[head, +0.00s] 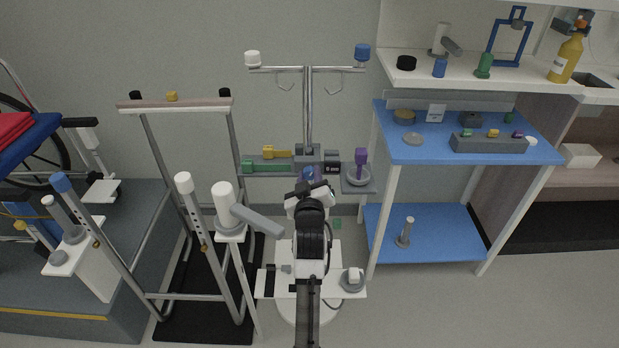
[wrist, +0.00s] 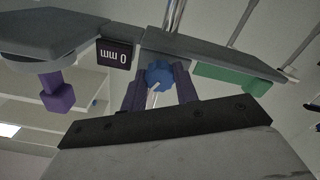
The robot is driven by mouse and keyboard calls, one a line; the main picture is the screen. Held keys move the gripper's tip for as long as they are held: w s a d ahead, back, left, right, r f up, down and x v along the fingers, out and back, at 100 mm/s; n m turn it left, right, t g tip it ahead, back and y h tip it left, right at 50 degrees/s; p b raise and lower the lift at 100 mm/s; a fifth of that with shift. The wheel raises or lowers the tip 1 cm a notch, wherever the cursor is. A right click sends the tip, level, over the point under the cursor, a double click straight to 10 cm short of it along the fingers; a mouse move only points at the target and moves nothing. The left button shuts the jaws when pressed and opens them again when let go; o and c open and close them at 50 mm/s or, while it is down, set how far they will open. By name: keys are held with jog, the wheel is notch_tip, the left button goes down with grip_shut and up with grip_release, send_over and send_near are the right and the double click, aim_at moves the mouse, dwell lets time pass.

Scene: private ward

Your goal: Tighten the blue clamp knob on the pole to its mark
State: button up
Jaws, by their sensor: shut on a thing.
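The blue clamp knob (wrist: 158,74) sits on the pole (wrist: 173,16), between the two dark purple fingers of my gripper (wrist: 159,84) in the wrist view. The fingers are shut on its sides. A pale line shows on the knob's face; I cannot make out the mark it is set against. In the head view my gripper (head: 310,178) reaches the clamp at the lower part of the upright metal pole (head: 308,110), and my arm and wrist hide most of the knob.
A dark block marked "0 mm" (wrist: 115,54) is close by the knob. A blue-topped shelf (head: 470,138) stands right.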

jog(key=m, duration=0.7)
jog(key=shift+b, duration=0.3)
jog(key=m, duration=0.4)
jog(key=m+b, duration=0.1)
jog(key=m, duration=0.3)
jog(key=shift+m, duration=0.3)
jog(key=m, duration=0.3)
jog(key=shift+m, duration=0.3)
jog(key=m+b, duration=0.1)
jog(key=m, duration=0.2)
jog(key=shift+m, duration=0.3)
jog(key=m, duration=0.4)
jog(key=shift+b, duration=0.4)
jog(key=shift+m+b, duration=0.3)
jog(key=shift+m, duration=1.4)
